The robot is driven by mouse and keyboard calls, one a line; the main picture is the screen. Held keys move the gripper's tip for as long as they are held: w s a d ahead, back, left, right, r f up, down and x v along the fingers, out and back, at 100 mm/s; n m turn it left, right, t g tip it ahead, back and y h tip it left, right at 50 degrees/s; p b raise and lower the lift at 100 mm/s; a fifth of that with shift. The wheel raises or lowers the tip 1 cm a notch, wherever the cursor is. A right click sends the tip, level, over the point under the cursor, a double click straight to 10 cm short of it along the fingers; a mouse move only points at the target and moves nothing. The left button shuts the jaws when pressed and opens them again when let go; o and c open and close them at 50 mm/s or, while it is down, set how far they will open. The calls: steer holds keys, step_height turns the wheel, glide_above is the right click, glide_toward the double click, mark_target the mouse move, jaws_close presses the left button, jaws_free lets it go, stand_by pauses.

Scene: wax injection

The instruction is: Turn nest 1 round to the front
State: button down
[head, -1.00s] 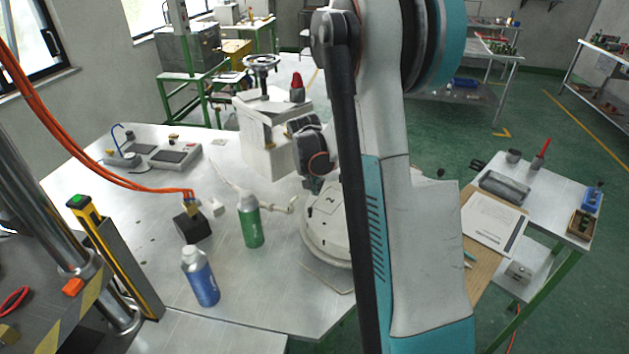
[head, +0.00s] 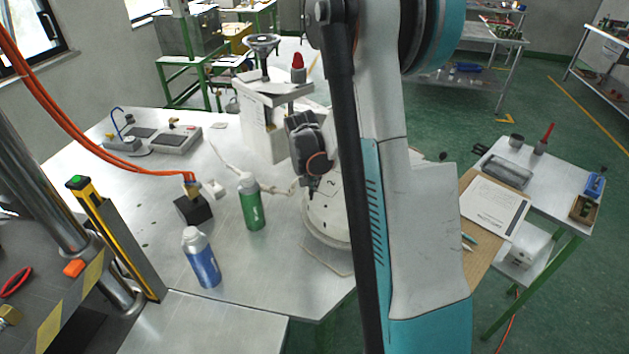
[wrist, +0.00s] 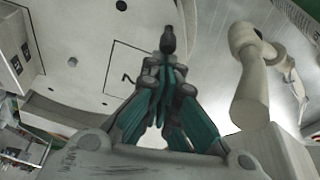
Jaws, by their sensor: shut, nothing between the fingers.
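The white round turntable (head: 322,222) stands at the bench's front right, partly hidden behind my arm. A "2" is marked on its top; I cannot make out a "1", so nest 1 is not identifiable. My gripper (head: 313,193) points down over the turntable's left part, close to its top. In the wrist view, my gripper (wrist: 167,42) is shut and empty, its fingertips together. Below it lies a pale surface (wrist: 75,95) with dark holes and a thin square outline. I cannot tell whether the fingertips touch anything.
A white machine (head: 262,130) with a handwheel and red knob stands behind the turntable. A green bottle (head: 252,205) and a blue bottle (head: 202,260) stand to its left. A pale bent part (wrist: 250,85) rises right of my fingers in the wrist view.

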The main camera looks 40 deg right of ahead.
mark_target(341, 217)
steer(key=shift+s+a+n, duration=0.25)
steer(key=shift+s+n, duration=0.15)
steer(key=shift+s+a+n+t+y+b, duration=0.2)
steer(key=shift+s+a+n+b, duration=0.15)
steer(key=shift+s+n, duration=0.35)
steer(key=shift+s+a+n+t+y+b, duration=0.1)
steer(key=shift+s+a+n+t+b, duration=0.2)
steer(key=shift+s+n, duration=0.35)
steer(key=shift+s+a+n+y+b, duration=0.15)
steer(key=shift+s+n+y+b, duration=0.15)
steer(key=shift+s+n, duration=0.6)
steer(key=shift+s+a+n+y+b, duration=0.15)
steer(key=shift+s+n+y+b, duration=0.1)
steer(key=shift+s+n, duration=0.6)
steer(key=shift+s+d+n+t+y+b, duration=0.1)
steer(key=shift+s+n+t+y+b, duration=0.25)
steer(key=shift+s+n, duration=0.9)
steer(key=shift+s+d+n, duration=0.25)
steer(key=shift+s+n, duration=0.4)
steer(key=shift+s, duration=0.5)
steer(key=shift+s+d+b, duration=0.2)
steer(key=shift+s+d, duration=0.15)
steer(key=shift+s, duration=0.3)
steer(key=shift+s+d+b, duration=0.15)
steer(key=shift+s+d, duration=0.15)
steer(key=shift+s, duration=0.45)
